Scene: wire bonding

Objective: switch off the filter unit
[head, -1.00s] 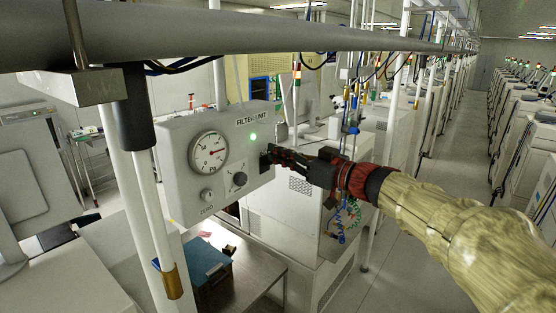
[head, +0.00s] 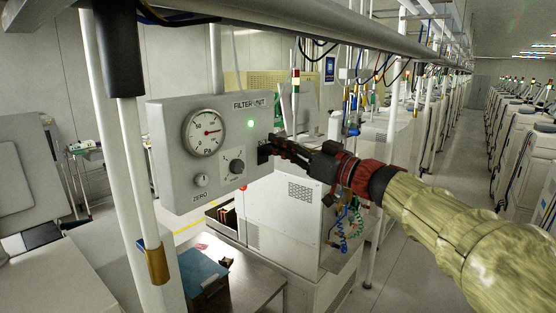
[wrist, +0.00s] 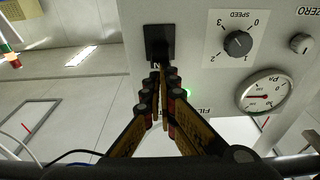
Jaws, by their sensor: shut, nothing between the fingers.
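The filter unit (head: 165,150) is a pale grey box with a round dial gauge (head: 205,132), a lit green lamp (head: 251,124) and knobs. Its black switch (wrist: 160,42) is near the panel's edge in the wrist view, where the unit appears upside down. In the head view the switch (head: 263,152) is partly hidden by my gripper (head: 275,147). My gripper is shut and empty, its tips (wrist: 159,70) at the switch's near edge in the wrist view. I cannot tell whether they touch it.
The speed knob (wrist: 238,43) and zero knob (wrist: 300,43) sit beside the switch. A thick grey pipe (head: 330,25) runs above the unit, and white posts (head: 140,215) stand at its left. A metal table (head: 250,285) with a blue item (head: 200,270) is below.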

